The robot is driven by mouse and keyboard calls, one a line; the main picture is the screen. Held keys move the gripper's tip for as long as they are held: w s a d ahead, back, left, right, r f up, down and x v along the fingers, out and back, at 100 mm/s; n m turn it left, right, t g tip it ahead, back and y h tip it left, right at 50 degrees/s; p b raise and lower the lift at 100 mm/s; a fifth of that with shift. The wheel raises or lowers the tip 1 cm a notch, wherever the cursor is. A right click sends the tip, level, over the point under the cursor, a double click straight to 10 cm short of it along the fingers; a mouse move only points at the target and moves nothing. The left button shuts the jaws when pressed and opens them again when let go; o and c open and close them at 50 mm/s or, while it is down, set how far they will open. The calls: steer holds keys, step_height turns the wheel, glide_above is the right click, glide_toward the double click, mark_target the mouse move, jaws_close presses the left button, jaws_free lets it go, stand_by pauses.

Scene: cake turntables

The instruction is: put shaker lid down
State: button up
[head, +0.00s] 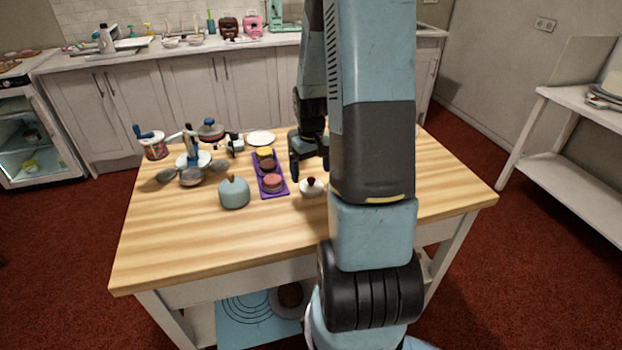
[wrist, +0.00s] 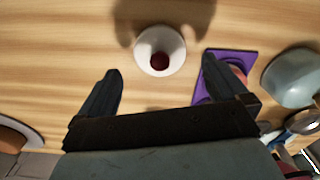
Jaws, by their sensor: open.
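The shaker lid (head: 311,187), white and domed with a dark red knob, rests on the wooden table (head: 200,238) just right of the purple tray. In the wrist view the lid (wrist: 160,50) lies beyond the fingertips, roughly centred between them, with bare wood around it. My gripper (wrist: 158,78) is open and empty, its two dark fingers spread wide. In the head view my gripper (head: 308,165) is above and behind the lid, partly hidden by my own arm.
A purple tray (head: 280,193) with several round cakes stands left of the lid. A pale blue pot-like object (head: 234,193) is further left, with metal measuring scoops (head: 190,177) behind it. A white plate (head: 261,138) lies at the back. The front of the table is clear.

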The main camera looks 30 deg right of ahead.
mark_target(311, 179)
steer(key=s+a+r+t, duration=0.1)
steer(key=s+a+r, duration=0.15)
steer(key=r, duration=0.45)
steer(key=s+a+r+t, duration=0.1)
steer(key=a+r, duration=0.3)
steer(key=r, duration=0.3)
steer(key=s+a+r+t, duration=0.1)
steer(key=s+a+r, duration=0.15)
steer(key=r, duration=0.55)
steer(key=s+a+r+t, duration=0.2)
steer(key=s+a+r, duration=0.5)
steer(key=s, duration=0.4)
steer(key=shift+r+n+t, duration=0.15)
steer(key=shift+n+t, duration=0.15)
